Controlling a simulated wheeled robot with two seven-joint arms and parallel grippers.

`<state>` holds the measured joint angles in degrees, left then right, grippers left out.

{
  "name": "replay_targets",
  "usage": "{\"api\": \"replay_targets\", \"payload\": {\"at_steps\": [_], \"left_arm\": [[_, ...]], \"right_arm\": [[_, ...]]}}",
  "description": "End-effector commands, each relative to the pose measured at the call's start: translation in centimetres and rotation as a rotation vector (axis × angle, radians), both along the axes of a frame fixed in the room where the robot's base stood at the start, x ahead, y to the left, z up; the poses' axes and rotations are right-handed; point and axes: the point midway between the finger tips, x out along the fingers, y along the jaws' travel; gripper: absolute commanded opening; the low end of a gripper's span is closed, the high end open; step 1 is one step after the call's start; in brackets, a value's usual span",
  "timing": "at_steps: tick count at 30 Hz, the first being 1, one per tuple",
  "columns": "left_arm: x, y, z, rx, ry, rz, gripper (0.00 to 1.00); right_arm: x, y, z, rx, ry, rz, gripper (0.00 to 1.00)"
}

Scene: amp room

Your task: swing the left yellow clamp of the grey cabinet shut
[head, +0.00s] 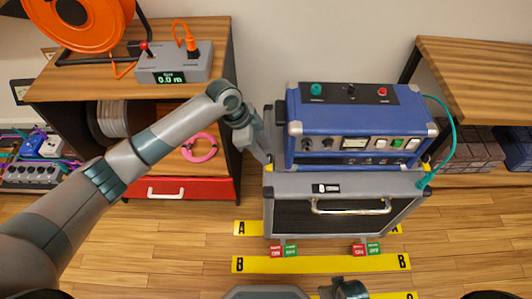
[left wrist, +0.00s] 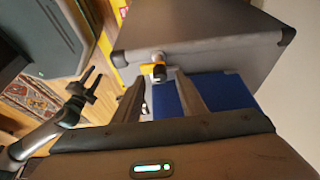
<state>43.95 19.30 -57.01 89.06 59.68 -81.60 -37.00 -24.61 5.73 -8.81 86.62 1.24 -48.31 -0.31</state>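The grey cabinet (head: 290,186) stands on the floor under a blue amplifier unit. Its left yellow clamp (head: 268,168) is at the upper left edge, partly hidden by my left gripper (head: 264,154). In the left wrist view the clamp (left wrist: 153,70) is a yellow piece with a metal knob and dark end on the cabinet's side. The left gripper (left wrist: 160,88) is open, its fingers spread on either side below the clamp; contact cannot be told. My right gripper (left wrist: 88,84) shows small in the left wrist view, its fingers apart and empty, away from the cabinet.
The blue unit (head: 358,121) has a teal cable running down on the right. A wooden bench (head: 90,90) with a grey control box (head: 175,64) stands left, beside my left arm. Yellow floor strips (head: 320,264) and small red and green blocks lie before the cabinet.

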Motion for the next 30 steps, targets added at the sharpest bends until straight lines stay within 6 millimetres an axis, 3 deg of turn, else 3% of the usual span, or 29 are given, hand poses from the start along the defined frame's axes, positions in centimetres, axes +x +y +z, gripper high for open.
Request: {"api": "replay_targets", "payload": {"at_steps": [6,18,23,30], "left_arm": [[0.0,-0.8,-1.9,0.000,0.001,0.001,0.38],[0.0,-1.0,-2.3,0.000,0.000,0.000,0.38],[0.0,-1.0,-2.3,0.000,0.000,0.000,0.00],[0.0,-0.9,-2.3,0.000,0.000,0.002,0.00]], "right_arm": [[0.1,0.0,0.2,0.000,-0.001,0.000,0.36],[0.3,0.1,0.3,0.001,-0.004,0.000,0.36],[0.3,0.1,0.2,0.001,-0.004,0.000,0.36],[0.1,0.0,0.2,0.000,-0.001,0.000,0.36]]}}
